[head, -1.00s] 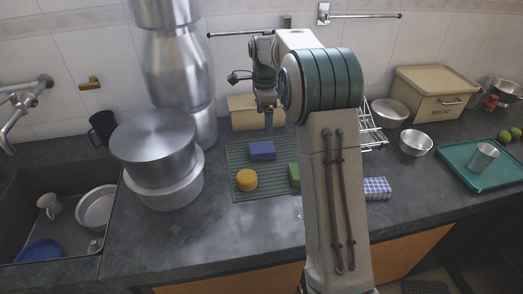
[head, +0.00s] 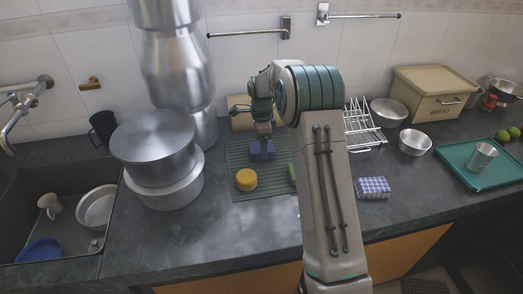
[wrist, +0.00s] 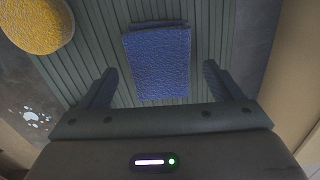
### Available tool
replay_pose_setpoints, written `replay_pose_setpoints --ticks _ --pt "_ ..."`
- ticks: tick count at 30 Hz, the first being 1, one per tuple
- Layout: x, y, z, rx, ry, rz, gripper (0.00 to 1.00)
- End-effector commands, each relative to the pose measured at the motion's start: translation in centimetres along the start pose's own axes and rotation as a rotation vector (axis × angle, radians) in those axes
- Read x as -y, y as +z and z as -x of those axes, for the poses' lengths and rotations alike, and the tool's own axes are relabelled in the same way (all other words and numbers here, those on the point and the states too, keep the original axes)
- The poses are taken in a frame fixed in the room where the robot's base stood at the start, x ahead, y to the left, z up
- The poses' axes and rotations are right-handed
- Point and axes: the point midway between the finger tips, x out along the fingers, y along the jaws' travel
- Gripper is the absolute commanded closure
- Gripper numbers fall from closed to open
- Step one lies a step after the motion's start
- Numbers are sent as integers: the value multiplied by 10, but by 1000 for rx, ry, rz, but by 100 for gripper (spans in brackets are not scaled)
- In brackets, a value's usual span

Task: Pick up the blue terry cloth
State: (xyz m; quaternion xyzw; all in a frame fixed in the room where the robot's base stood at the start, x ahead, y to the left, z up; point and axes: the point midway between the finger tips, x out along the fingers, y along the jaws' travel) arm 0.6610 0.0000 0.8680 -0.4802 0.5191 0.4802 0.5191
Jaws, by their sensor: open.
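The blue terry cloth (head: 256,151) lies folded on the ribbed green mat (head: 240,189) on the counter. In the wrist view the cloth (wrist: 158,62) is a blue rectangle just ahead of my gripper (wrist: 158,88), roughly centred between the two fingers. The fingers are spread apart with nothing held. In the head view my gripper (head: 263,137) hangs over the mat at the cloth, and its fingers partly hide it. Whether the fingertips reach down beside the cloth is hard to tell.
A yellow round sponge (head: 246,180) sits near the cloth on the mat, also in the wrist view (wrist: 37,22).

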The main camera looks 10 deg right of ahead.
Motion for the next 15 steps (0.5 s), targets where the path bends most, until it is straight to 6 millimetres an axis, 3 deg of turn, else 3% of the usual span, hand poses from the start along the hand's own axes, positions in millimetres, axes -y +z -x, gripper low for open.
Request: replay_pose_setpoints --ticks 6,14,15 --pt "0 0 -26 0 2 0 14" --pt "0 0 -28 0 0 0 14" --pt "0 0 -28 0 0 0 25"
